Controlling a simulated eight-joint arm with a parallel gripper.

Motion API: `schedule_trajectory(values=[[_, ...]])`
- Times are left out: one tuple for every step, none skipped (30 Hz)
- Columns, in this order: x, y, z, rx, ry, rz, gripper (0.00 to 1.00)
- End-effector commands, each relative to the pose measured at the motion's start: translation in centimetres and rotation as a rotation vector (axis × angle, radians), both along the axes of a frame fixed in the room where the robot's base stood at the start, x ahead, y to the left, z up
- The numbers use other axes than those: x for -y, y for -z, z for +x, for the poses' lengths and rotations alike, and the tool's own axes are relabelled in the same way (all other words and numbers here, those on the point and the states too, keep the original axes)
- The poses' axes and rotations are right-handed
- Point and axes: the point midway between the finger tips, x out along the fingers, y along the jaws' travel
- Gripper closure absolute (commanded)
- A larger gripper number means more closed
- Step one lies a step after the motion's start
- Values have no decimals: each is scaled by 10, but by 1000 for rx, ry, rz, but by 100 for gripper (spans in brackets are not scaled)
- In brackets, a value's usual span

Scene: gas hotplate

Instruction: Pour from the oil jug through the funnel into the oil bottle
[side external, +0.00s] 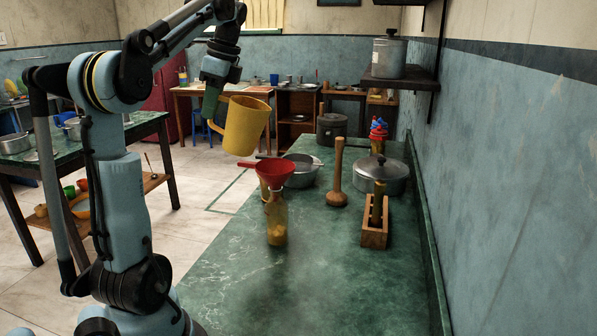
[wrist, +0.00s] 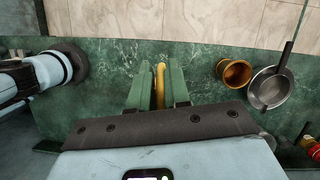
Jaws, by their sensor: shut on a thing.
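The yellow oil jug (side external: 246,126) hangs in the air above the counter, slightly tilted. My gripper (side external: 211,103) is shut on its handle, at the jug's left. In the wrist view the green fingers (wrist: 159,88) close around the yellow handle (wrist: 160,82); the jug's body cannot be made out there. The red funnel (side external: 275,172) sits in the mouth of the clear oil bottle (side external: 277,222), which stands upright on the counter. Yellowish contents show low in the bottle. The jug is above the funnel and apart from it. No stream of oil is visible.
Behind the bottle stand a brass-coloured cup (wrist: 235,72) and a metal pan (wrist: 270,88). To the right on the green counter (side external: 325,270) are a wooden pestle (side external: 338,180), a lidded pot (side external: 381,175) and a wooden box (side external: 374,233). The counter's front is clear.

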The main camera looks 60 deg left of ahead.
Motion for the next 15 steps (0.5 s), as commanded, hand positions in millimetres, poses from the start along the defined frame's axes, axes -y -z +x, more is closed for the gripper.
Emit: schedule_trajectory(values=[[1, -2, 1, -17, 3, 11, 100], [1, -3, 1, -28, 3, 20, 100], [1, -4, 2, -43, 3, 30, 100], [2, -5, 2, -54, 3, 38, 100], [2, -6, 3, -64, 2, 47, 100], [2, -7, 3, -80, 2, 58, 100], [2, -8, 3, -90, 3, 65, 100], [2, -10, 3, -101, 3, 74, 100], [3, -11, 4, -116, 2, 85, 100], [3, -12, 4, -127, 2, 93, 100], [3, -13, 4, -139, 2, 101, 100], [3, -14, 4, -153, 3, 112, 100], [3, -15, 5, -164, 3, 120, 100], [3, -16, 5, -175, 2, 127, 100], [4, -18, 5, -190, 2, 140, 100]])
